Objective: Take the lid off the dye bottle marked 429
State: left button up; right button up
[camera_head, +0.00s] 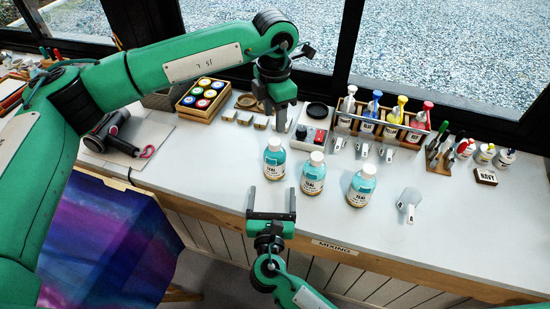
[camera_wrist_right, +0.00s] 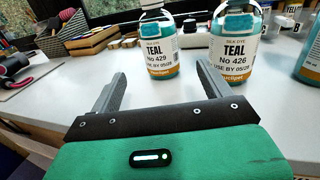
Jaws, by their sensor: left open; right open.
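The dye bottle marked 429 (camera_wrist_right: 158,55) is the left teal bottle in the right wrist view. It matches the leftmost teal bottle (camera_head: 274,162) in the head view, upright with its white lid (camera_head: 275,144) on. My right gripper (camera_head: 271,204) is open and empty in front of it, low over the front edge of the counter; its fingers (camera_wrist_right: 160,78) point toward the bottle without touching it. My left gripper (camera_head: 279,117) is open, fingers down, behind and above the 429 bottle, apart from its lid.
A similar bottle marked 426 (camera_wrist_right: 233,48) stands close to the right, the middle one (camera_head: 313,176) in the head view. A wooden bottle rack (camera_head: 395,130) is behind. The counter's right front is clear.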

aim_at(274, 172)
pick_arm(q)
jog(key=shift+w+f, duration=0.1)
pick_arm(e)
jog(key=w, duration=1.1)
jog(key=shift+d, duration=0.3)
pick_arm(q)
jog(key=shift+w+f, duration=0.1)
pick_arm(e)
jog(key=shift+w+f, duration=0.1)
jog(key=shift+w, duration=0.7)
jog(key=shift+c, duration=0.2)
